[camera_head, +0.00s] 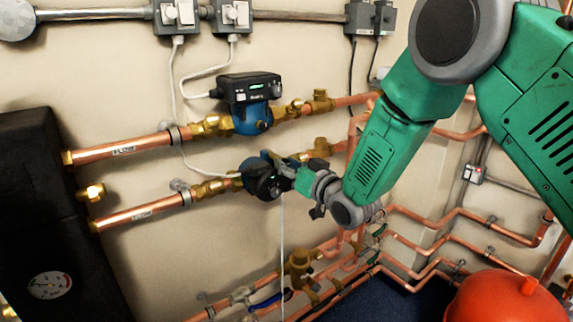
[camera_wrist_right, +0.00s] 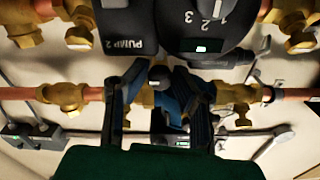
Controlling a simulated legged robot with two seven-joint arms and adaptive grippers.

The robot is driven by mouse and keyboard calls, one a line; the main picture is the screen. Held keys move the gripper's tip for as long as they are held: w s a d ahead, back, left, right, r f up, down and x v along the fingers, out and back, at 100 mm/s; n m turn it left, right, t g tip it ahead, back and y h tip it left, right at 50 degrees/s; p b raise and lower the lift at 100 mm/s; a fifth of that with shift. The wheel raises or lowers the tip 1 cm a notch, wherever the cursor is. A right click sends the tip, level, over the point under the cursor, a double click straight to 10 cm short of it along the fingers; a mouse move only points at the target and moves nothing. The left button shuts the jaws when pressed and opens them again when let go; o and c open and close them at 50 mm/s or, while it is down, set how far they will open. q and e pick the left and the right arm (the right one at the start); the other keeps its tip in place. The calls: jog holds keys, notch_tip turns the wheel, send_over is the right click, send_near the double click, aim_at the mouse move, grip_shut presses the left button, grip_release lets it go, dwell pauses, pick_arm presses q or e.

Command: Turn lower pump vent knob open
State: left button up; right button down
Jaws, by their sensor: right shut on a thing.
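The lower pump (camera_head: 258,181) has a round dark face and sits in the lower horizontal copper pipe in the head view. My right gripper (camera_head: 283,178) reaches it from the right, with its fingers at the pump's face. In the right wrist view, the pump's dark dial head (camera_wrist_right: 207,28) with 1, 2, 3 marks shows at the top. My right gripper (camera_wrist_right: 160,78) has its two dark fingers on either side of a small grey vent knob (camera_wrist_right: 158,74) and is shut on it. The fingers hide part of the blue pump body. My left gripper is not in view.
The upper pump (camera_head: 249,92) with its dark control box sits above on a parallel pipe. Brass valves (camera_head: 300,264) and several pipes run below. A black unit with a gauge (camera_head: 49,285) stands at left. A red vessel (camera_head: 503,299) is at the lower right.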

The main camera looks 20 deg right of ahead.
jog(key=c, duration=1.4)
grip_release()
jog(key=shift+o, duration=0.2)
jog(key=v, duration=1.2)
jog(key=shift+f, duration=0.1)
